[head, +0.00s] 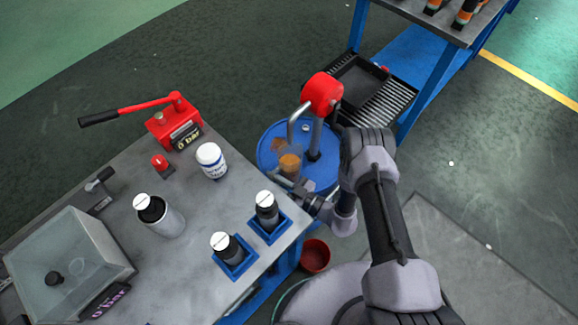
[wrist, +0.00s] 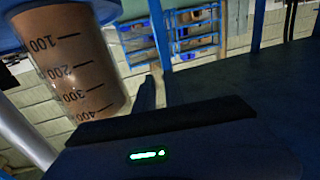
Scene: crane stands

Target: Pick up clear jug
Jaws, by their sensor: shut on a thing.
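The clear jug (head: 289,164) stands out over the blue drum lid in the head view, with brown-orange liquid in it. In the wrist view the jug (wrist: 75,62) fills the upper left, with black scale marks from 100 to 400. My gripper (head: 296,184) is shut on the jug at its near side, beside the table's right corner. The wrist view shows a dark jaw (wrist: 165,120) close beside the jug. The exact contact between jaws and jug is hidden, and I cannot tell whether the jug touches the drum lid.
A blue drum (head: 268,150) carries a hand pump with a red head (head: 322,92) and a grey spout close to the jug. The grey table (head: 185,255) holds a white-lidded bottle (head: 211,160), black-capped bottles and a red lever pump (head: 173,124). A red bucket (head: 315,256) stands below.

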